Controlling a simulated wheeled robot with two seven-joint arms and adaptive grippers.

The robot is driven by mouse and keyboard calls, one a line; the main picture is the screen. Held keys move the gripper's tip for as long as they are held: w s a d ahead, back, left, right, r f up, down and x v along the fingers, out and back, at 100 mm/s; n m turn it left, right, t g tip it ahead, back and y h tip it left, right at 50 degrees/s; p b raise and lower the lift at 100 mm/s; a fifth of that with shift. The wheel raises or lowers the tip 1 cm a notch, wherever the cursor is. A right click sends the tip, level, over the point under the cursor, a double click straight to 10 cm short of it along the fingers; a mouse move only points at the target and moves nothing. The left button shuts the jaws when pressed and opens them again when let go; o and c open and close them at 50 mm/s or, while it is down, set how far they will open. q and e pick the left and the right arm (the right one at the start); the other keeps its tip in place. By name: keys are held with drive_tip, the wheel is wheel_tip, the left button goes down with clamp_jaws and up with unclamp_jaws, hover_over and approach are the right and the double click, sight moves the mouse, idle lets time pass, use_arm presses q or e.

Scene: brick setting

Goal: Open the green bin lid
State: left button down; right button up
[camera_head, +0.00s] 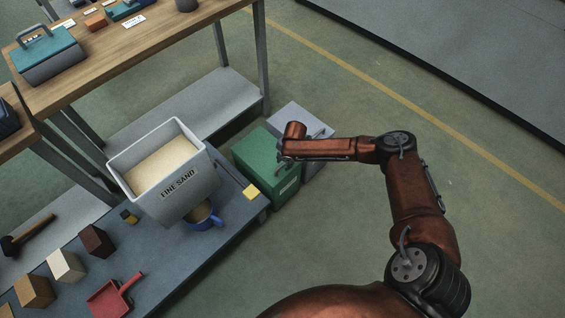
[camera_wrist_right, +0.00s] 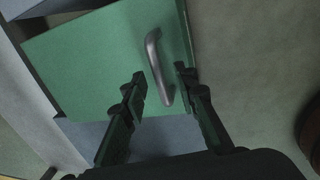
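The green bin (camera_head: 262,160) stands on the floor beyond the right end of the low blue-grey platform, and its lid looks shut in the head view. In the right wrist view the green lid (camera_wrist_right: 95,55) carries a curved metal handle (camera_wrist_right: 154,58). My right gripper (camera_wrist_right: 160,75) is open, with one finger on each side of the handle. I cannot tell whether either finger touches it. In the head view my right arm reaches in from the right, and its gripper (camera_head: 284,157) is small and partly hidden over the bin. My left gripper is not in view.
A grey bin (camera_head: 301,121) stands behind the green one. The floor to the right is clear.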

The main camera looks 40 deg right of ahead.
drive_tip(key=shift+c, duration=0.4)
clamp_jaws()
drive_tip(key=shift+a, duration=0.1)
